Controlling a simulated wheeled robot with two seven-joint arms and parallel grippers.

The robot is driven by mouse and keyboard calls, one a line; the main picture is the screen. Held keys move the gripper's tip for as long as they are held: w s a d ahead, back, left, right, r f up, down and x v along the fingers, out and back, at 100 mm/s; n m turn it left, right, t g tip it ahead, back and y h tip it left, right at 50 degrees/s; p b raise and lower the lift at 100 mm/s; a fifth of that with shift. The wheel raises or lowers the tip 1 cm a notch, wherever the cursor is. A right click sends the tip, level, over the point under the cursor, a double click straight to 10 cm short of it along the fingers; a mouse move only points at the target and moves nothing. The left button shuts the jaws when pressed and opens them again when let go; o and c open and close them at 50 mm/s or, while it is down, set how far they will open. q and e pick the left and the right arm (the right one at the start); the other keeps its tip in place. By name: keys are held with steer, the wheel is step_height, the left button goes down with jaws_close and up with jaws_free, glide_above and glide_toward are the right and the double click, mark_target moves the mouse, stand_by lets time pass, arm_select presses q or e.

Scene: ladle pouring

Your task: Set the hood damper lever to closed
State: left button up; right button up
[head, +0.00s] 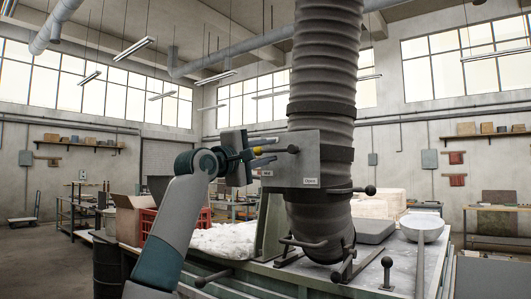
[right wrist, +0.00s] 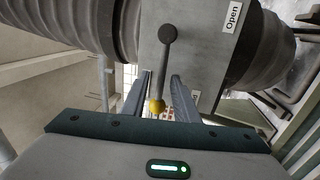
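The damper lever (head: 276,150) is a dark rod with a yellow knob on the grey damper box (head: 322,160) of the hood duct. In the head view it points left from its pivot, roughly level. An "Open" label (head: 311,182) is at the box's lower right, and a smaller label (head: 266,173), unreadable, is at its left. My right gripper (head: 264,152) is at the knob end. In the right wrist view its open fingers (right wrist: 158,95) stand either side of the lever (right wrist: 162,65) and yellow knob (right wrist: 156,106), with gaps showing. My left gripper is out of view.
The ribbed duct (head: 325,60) rises above the box. Below is a bench (head: 280,272) with a white heap (head: 222,240), a bowl (head: 422,228) and dark metal handles (head: 387,272). A red crate (head: 148,222) and cardboard box (head: 128,215) stand at left.

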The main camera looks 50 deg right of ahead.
steer(key=shift+a+f, duration=0.1)
steer(key=shift+a, duration=0.05)
